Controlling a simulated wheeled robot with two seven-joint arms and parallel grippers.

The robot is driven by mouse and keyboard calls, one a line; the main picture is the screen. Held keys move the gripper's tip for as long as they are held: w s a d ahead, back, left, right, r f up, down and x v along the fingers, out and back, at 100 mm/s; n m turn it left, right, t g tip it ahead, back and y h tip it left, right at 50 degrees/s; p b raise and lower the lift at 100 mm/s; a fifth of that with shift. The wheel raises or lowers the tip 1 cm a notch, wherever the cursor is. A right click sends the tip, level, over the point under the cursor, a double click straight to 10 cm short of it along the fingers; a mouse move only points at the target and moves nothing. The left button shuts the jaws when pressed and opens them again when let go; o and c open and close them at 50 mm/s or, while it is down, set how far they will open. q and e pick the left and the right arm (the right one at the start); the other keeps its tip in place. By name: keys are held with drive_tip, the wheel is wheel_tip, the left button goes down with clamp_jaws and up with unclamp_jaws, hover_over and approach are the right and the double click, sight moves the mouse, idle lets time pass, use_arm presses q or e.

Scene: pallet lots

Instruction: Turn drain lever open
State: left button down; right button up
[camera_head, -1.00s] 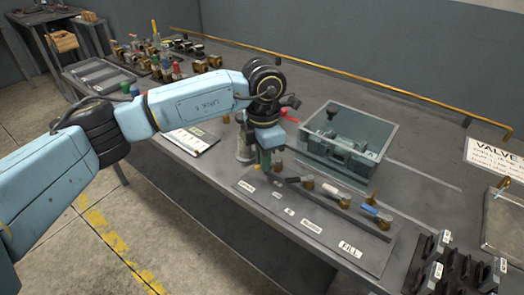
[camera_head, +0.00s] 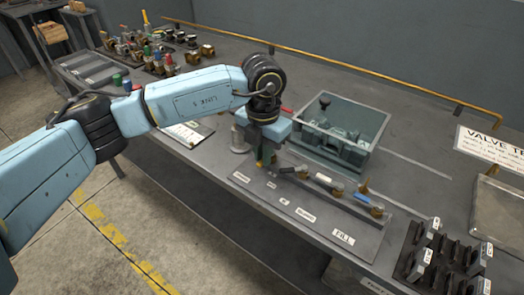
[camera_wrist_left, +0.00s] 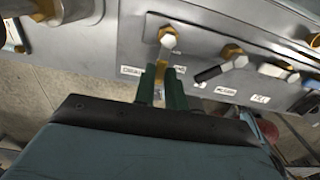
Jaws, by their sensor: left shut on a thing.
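The valve panel (camera_head: 330,222) lies along the table's front edge, with a row of levers and small white labels. The label FILL (camera_head: 343,237) is legible at its right end; I cannot read which label says drain. My left gripper (camera_head: 265,156) points down at the panel's left end. In the left wrist view its green fingers (camera_wrist_left: 161,86) are shut on a yellow lever (camera_wrist_left: 162,58) below a brass-coloured valve fitting (camera_wrist_left: 168,38). The fingers hide the lever's lower part. A black-handled lever (camera_wrist_left: 210,74) is just right, apart from the fingers. My right gripper is not in view.
A grey-green bin (camera_head: 340,135) stands behind the panel. Black racks (camera_head: 440,262) are at front right. Several fittings (camera_head: 155,50) crowd the far left. A brass rail (camera_head: 370,77) runs along the back.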

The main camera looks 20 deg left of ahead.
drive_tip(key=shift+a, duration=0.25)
use_arm(q)
drive_tip(key=c, duration=1.5)
unclamp_jaws()
drive_tip(key=shift+o, duration=0.2)
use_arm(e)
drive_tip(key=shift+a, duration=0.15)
use_arm(q)
wheel_tip(320, 180, up, 13)
drive_tip(key=p, duration=0.1)
drive_tip(key=shift+r, duration=0.2)
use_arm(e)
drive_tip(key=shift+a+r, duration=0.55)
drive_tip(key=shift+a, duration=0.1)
